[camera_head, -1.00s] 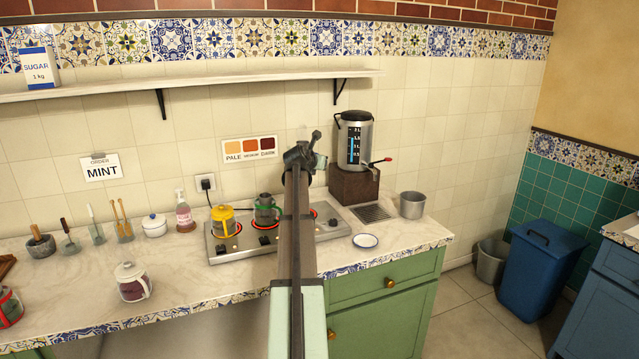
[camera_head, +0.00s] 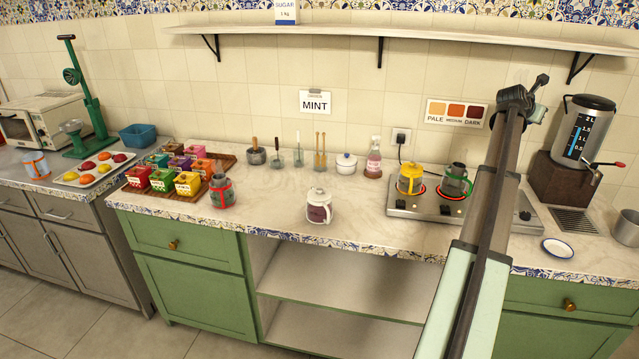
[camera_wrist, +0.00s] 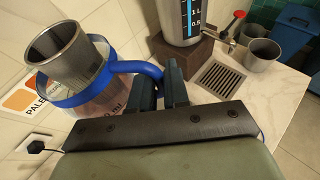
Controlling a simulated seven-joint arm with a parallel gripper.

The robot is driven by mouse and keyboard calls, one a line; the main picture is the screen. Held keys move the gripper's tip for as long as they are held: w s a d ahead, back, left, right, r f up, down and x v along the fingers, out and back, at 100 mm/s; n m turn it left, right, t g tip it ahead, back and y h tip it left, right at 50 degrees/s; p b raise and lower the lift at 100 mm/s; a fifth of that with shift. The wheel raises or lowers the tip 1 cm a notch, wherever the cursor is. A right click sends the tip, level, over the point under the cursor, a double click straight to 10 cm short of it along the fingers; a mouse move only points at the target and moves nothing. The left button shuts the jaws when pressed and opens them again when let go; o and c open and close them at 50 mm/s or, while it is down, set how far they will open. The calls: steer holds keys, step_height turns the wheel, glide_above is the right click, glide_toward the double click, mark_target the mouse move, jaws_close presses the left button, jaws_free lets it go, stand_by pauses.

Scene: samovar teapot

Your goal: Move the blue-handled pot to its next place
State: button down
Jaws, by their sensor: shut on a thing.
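The blue-handled pot (camera_wrist: 92,96) shows in the wrist view as a clear vessel with a blue handle and a metal strainer basket in its top. My gripper (camera_wrist: 160,88) is shut on the blue handle, at the pot's right side. The pot appears held up in front of the wall, near the PALE card. In the head view my gripper (camera_head: 520,103) is raised above the right part of the stove, left of the metal dispenser. There the arm hides most or all of the pot.
The stove (camera_head: 400,208) holds a yellow-handled pot (camera_head: 411,179) and a green-handled pot (camera_head: 455,181). Right of them are the dispenser (camera_head: 585,130), a drain grate (camera_head: 574,222), a saucer (camera_head: 557,248) and a metal cup (camera_head: 627,228). A white-handled pot (camera_head: 319,207) stands on open counter.

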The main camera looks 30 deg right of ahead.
steer(key=w+a+f+n+t, duration=0.15)
steer(key=w+a, duration=0.35)
steer(key=w, duration=0.5)
steer(key=w+a+f+n+t, duration=0.1)
steer(key=w+a+f+t, duration=0.1)
steer(key=w+a, duration=0.6)
steer(key=w+a+f+n+t+y, duration=0.15)
steer(key=w+a+f, duration=0.25)
steer(key=w+a, duration=0.55)
steer(key=w+a+f+n+t+y, duration=0.1)
steer(key=w+a+f+n+t, duration=0.15)
steer(key=w+a, duration=0.75)
steer(key=w+a+f+n+t+y, duration=0.1)
steer(key=w+a+f, duration=0.4)
steer(key=w+a, duration=0.5)
steer(key=w+a+f, duration=0.3)
steer(key=a, duration=0.4)
steer(key=w+a+f, duration=0.3)
steer(key=a+f, duration=0.1)
steer(key=a, duration=0.4)
steer(key=s+d+m+g+h, duration=0.4)
steer(key=s+m+g, duration=0.3)
steer(key=s+g, duration=0.15)
steer(key=shift+m, duration=0.25)
steer(key=shift+w+a+f, duration=0.1)
steer(key=shift+f, duration=2.2)
steer(key=shift+w+a+f, duration=0.1)
steer(key=shift+f, duration=2.15)
steer(key=shift+y, duration=0.25)
